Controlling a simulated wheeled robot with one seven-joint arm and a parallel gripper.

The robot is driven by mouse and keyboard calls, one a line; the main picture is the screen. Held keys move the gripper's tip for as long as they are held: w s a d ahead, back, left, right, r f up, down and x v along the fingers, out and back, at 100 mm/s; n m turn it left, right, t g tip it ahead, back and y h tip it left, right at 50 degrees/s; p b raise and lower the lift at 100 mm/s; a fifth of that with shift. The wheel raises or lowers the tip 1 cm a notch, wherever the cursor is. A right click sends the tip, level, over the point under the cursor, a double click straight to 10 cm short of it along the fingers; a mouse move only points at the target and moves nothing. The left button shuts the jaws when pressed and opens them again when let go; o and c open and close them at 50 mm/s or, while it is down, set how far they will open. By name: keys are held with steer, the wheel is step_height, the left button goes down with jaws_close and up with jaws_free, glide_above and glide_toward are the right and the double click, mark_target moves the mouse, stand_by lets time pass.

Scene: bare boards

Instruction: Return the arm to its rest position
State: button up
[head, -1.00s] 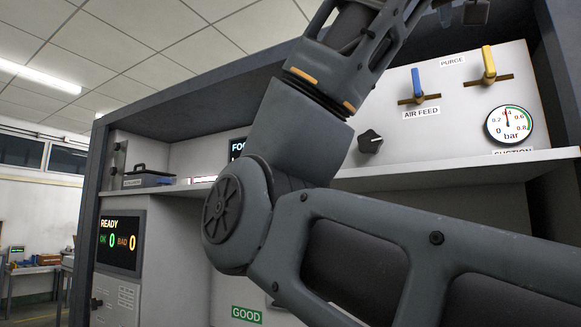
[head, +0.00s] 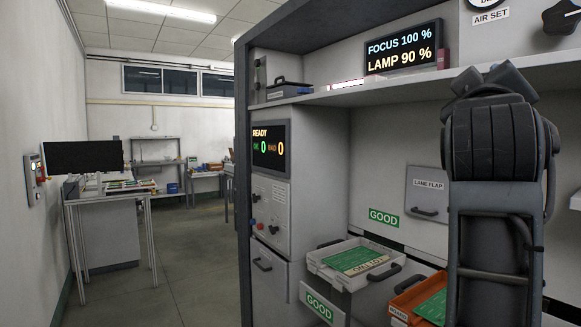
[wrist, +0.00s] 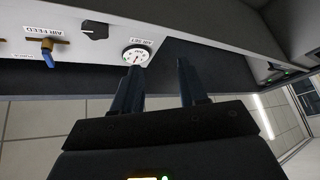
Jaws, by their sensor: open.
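My gripper (wrist: 159,74) shows in the wrist view with its two dark fingers apart and nothing between them. It is in front of the bench's upper panel, near the round AIR SET gauge (wrist: 137,54); the distance to the panel is hard to tell. In the head view, a dark grey part of my arm (head: 497,145) stands upright at the right side, in front of the bench. My gripper itself is outside the head view.
The bench's shelf (head: 400,90) runs beside my arm. Below are a white tray (head: 318,262) with green boards, an orange bin (head: 405,300) and the LANE FLAP (head: 428,195). A black knob (wrist: 95,30) and a blue AIR FEED handle (wrist: 47,44) are on the panel. The floor at left is open.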

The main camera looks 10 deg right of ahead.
steer(key=a+f+n+t+y, duration=0.2)
steer(key=f+n+y, duration=0.1)
steer(key=f, duration=0.7)
steer(key=a+f+n+t+y, duration=0.1)
steer(key=a+f+n+y, duration=0.15)
steer(key=f, duration=0.65)
steer(key=s+a+f+n+y, duration=0.1)
steer(key=s+a+f+y, duration=0.2)
steer(key=f, duration=0.5)
steer(key=s+a+f+y, duration=0.2)
steer(key=s+f+y, duration=0.15)
steer(key=f, duration=0.45)
steer(key=s+a+f+g+y, duration=0.1)
steer(key=s+a+f+y, duration=0.1)
steer(key=s+f, duration=0.5)
steer(key=s+a+f+g+y, duration=0.1)
steer(key=s+a+f, duration=0.1)
steer(key=s+f, duration=0.5)
steer(key=s+a+r+m+g+y, duration=0.1)
steer(key=s+m, duration=0.4)
steer(key=s, duration=1.5)
steer(key=shift+a+g, duration=0.25)
steer(key=shift+g, duration=0.35)
steer(key=shift+r, duration=0.1)
